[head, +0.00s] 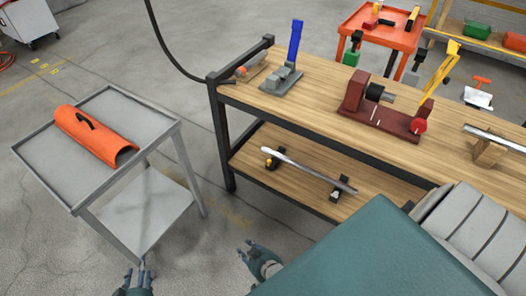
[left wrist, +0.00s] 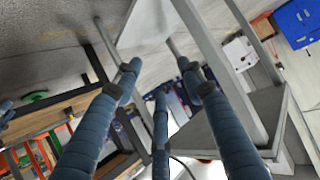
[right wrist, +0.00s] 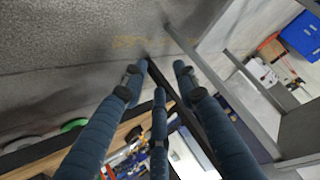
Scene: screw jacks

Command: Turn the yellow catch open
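Two yellow parts could be the yellow catch; I cannot tell which. A small yellow piece (head: 268,162) sits at the black left support of a grey bar (head: 308,170) on the bench's lower shelf. A taller yellow lever-like part (head: 440,70) stands at the bench's far edge, right of the red fixture (head: 380,110). My left gripper (head: 138,278) is low by the grey cart, fingers spread, empty. My right gripper (head: 250,252) is open and empty, in front of the lower shelf, well apart from both yellow parts. Neither wrist view clearly shows a yellow catch.
A wooden workbench (head: 325,105) with a dark frame spans the right. A grey cart (head: 50,168) holding an orange curved cover (head: 95,136) stands left. A blue-handled clamp (head: 295,42) is on the bench's left end. Floor between cart and bench is free.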

